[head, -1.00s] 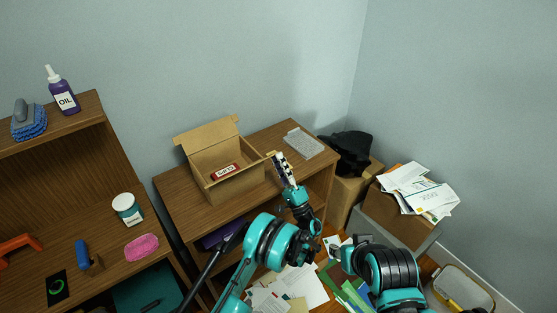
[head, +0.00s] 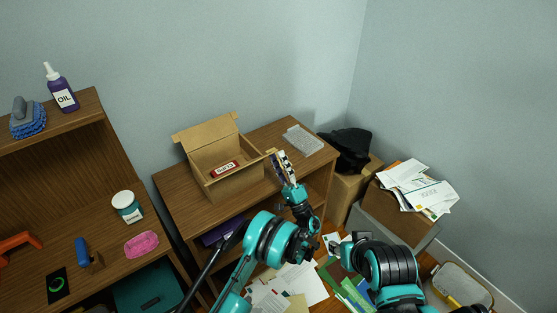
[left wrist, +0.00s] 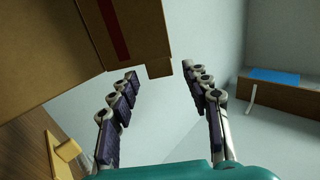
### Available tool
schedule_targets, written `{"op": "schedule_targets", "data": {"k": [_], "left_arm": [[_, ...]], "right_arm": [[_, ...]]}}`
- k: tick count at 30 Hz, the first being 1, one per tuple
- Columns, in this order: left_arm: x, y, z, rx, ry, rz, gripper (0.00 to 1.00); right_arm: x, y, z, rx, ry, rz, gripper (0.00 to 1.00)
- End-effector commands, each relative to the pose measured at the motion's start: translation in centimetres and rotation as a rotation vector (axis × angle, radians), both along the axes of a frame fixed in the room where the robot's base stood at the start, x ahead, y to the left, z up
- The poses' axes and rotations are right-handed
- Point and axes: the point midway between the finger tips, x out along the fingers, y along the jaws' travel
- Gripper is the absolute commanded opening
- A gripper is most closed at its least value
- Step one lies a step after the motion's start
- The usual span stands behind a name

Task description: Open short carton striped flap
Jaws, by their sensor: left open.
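The open brown carton (head: 238,184) stands on the wooden shelf unit, its back flap (head: 206,131) raised. A red item with a white label (head: 224,169) shows inside it. In the left wrist view, a brown carton flap with a dark red stripe (left wrist: 113,30) is at the top, beyond the left finger. My left gripper (head: 278,153) is just right of the carton. Its fingers are open and empty in the left wrist view (left wrist: 158,70), with a flap corner near the gap; contact cannot be told. My right arm shows at lower right, its fingers not visible.
A clear, bubbly sheet (head: 304,141) lies on the shelf top (head: 280,130), right of the gripper. A black bag (head: 347,151) and a box of papers (head: 400,212) stand further right. Papers (head: 300,285) cover the floor below.

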Motion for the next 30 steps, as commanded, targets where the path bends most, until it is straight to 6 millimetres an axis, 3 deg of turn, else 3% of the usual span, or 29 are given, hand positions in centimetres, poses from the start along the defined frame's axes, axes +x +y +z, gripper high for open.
{"op": "schedule_targets", "data": {"k": [6,18,24,30], "left_arm": [[-2.0,-1.5,-2.2,0.001,0.000,-0.004,0.48],[-9.7,-6.6,-2.0,0.000,0.000,-0.003,0.48],[-11.3,-7.7,-2.0,-0.001,0.001,-0.001,0.48],[-11.6,-7.8,-2.0,0.001,0.000,0.001,0.48]], "right_arm": [[0.0,0.0,0.0,0.000,0.000,0.000,0.40],[0.0,0.0,0.0,0.000,0.000,0.000,0.40],[0.0,0.0,0.0,0.000,0.000,0.000,0.40],[0.0,0.0,0.0,0.000,0.000,0.000,0.40]]}}
